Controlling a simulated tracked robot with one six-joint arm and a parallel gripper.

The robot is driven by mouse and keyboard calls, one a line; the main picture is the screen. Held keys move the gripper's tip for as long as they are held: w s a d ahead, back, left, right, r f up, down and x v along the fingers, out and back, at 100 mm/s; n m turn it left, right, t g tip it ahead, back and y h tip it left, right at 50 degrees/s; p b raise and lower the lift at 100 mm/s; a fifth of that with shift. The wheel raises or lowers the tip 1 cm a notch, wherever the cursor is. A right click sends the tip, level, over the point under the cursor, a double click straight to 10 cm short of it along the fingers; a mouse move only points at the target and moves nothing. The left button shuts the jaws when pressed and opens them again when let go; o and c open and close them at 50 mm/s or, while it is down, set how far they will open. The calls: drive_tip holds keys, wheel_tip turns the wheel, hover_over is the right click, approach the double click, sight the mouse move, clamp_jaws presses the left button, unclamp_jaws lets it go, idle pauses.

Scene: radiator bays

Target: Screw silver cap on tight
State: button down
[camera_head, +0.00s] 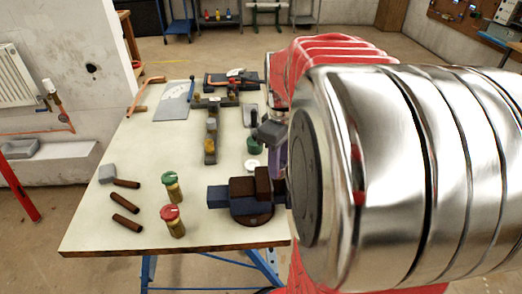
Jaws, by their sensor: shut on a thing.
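My gripper (267,132) shows only as dark grey parts above the right side of the bench, left of my large red and silver arm. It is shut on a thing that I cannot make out. I cannot pick out a silver cap. A brass fitting with a green cap (169,178) and one with a red cap (169,213) stand upright at the front of the bench.
A radiator (16,78) hangs on the left wall. The bench's left middle is clear.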

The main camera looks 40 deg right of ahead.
drive_tip(key=c, duration=2.5)
unclamp_jaws()
drive_tip(key=m, duration=0.3)
drive_tip(key=shift+m, duration=0.4)
drive_tip(key=shift+c, duration=0.2)
drive_tip(key=m, duration=0.3)
drive_tip(key=shift+m, duration=0.4)
clamp_jaws()
drive_tip(key=m, duration=0.7)
drive_tip(key=o, duration=1)
unclamp_jaws()
drive_tip(key=shift+r, duration=3.5)
